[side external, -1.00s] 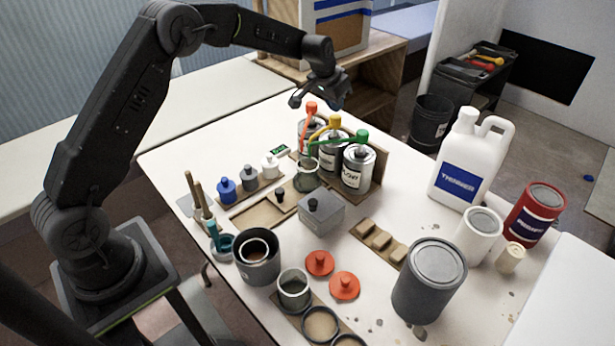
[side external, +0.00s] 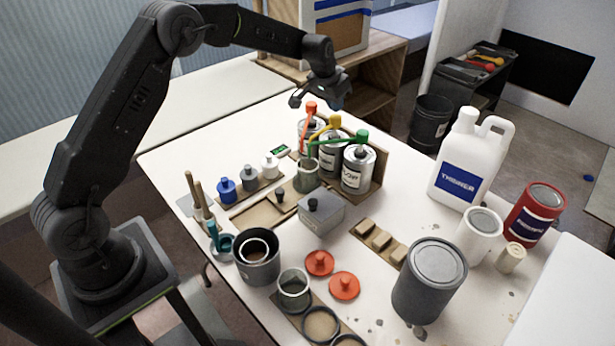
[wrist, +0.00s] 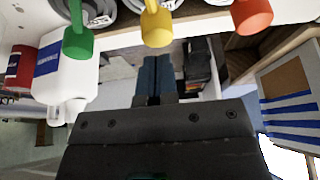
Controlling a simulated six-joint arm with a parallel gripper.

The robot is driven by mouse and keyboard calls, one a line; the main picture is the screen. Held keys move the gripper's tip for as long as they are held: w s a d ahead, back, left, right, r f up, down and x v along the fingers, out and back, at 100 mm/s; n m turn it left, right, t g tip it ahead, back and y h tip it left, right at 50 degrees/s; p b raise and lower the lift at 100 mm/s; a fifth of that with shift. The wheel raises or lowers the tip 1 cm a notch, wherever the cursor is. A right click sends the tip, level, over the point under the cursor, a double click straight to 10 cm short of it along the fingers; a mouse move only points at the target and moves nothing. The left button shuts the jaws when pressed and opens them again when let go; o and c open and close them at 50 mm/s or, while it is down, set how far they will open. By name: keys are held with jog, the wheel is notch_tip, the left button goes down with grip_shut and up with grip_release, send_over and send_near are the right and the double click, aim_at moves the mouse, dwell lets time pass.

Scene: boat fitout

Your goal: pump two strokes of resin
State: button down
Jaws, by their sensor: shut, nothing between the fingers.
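Three cans with pump heads stand in a row in a wooden rack at the back of the table. Their pumps are red (side external: 310,108), yellow (side external: 336,121) and green (side external: 362,137); I cannot read which holds resin. A grey cup (side external: 306,176) stands under the spouts. My gripper (side external: 318,100) is shut and empty, above and behind the red pump, apart from it. In the wrist view its closed fingers (wrist: 158,75) point toward the row, with the green pump (wrist: 78,42) left, the yellow pump (wrist: 156,25) ahead and the red pump (wrist: 252,14) right.
Small bottles (side external: 228,190), a grey box (side external: 321,213) and a dark pot (side external: 257,258) stand in front of the cans. A white thinner jug (side external: 463,165), a grey can (side external: 430,282) and a red can (side external: 536,214) are on the right. The table's back left is clear.

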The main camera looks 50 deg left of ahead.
aim_at(335, 117)
jog(key=shift+f, duration=0.1)
dwell(0.3)
jog(key=shift+f, duration=2.1)
jog(key=shift+r, duration=2.2)
jog(key=shift+f, duration=0.2)
jog(key=shift+f, duration=2)
jog(key=shift+r, duration=2.2)
